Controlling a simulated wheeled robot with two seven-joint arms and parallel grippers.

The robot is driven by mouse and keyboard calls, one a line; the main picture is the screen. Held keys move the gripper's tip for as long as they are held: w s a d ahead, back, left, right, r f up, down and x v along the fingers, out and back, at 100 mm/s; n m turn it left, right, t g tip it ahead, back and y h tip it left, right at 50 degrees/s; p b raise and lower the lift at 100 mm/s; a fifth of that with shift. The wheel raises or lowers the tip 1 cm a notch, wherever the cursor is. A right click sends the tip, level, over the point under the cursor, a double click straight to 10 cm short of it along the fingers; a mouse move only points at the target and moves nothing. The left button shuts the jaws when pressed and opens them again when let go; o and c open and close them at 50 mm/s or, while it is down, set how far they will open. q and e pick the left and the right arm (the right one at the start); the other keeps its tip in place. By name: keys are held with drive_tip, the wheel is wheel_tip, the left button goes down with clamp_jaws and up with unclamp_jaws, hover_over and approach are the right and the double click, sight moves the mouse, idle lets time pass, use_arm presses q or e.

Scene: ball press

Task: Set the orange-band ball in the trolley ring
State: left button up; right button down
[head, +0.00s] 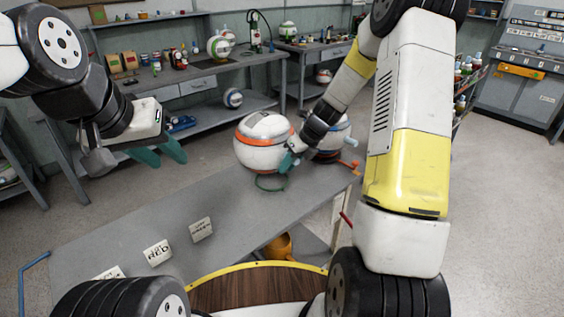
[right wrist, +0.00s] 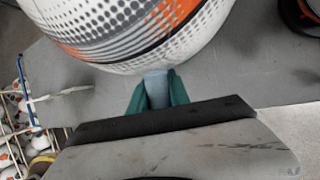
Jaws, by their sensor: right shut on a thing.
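The orange-band ball (head: 262,153), white with an orange stripe and grey dots, is over the near grey table in the head view. It fills the top of the right wrist view (right wrist: 130,30). My right gripper (head: 289,161) is at its right side, its teal fingers shut on a grey-blue peg (right wrist: 157,88) at the ball's edge. A thin green ring (head: 270,188) shows just under the ball; whether the ball touches it is unclear. My left gripper (head: 160,153) is open and empty, left of the ball. I cannot tell which thing is the trolley ring.
A blue-banded ball (head: 338,128) with a blue peg stands close behind my right gripper. An orange-red fitting (head: 349,168) is at the table's right corner. A yellow-rimmed wooden surface (head: 255,288) is in front.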

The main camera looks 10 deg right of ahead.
drive_tip(key=shift+w+f, duration=0.15)
drive_tip(key=shift+f, duration=0.75)
drive_tip(key=shift+w+f, duration=0.1)
drive_tip(key=shift+f, duration=0.75)
drive_tip(key=shift+f, duration=0.15)
drive_tip(key=c, duration=1.2)
unclamp_jaws()
drive_tip(key=shift+f, duration=0.1)
drive_tip(key=shift+c, duration=0.2)
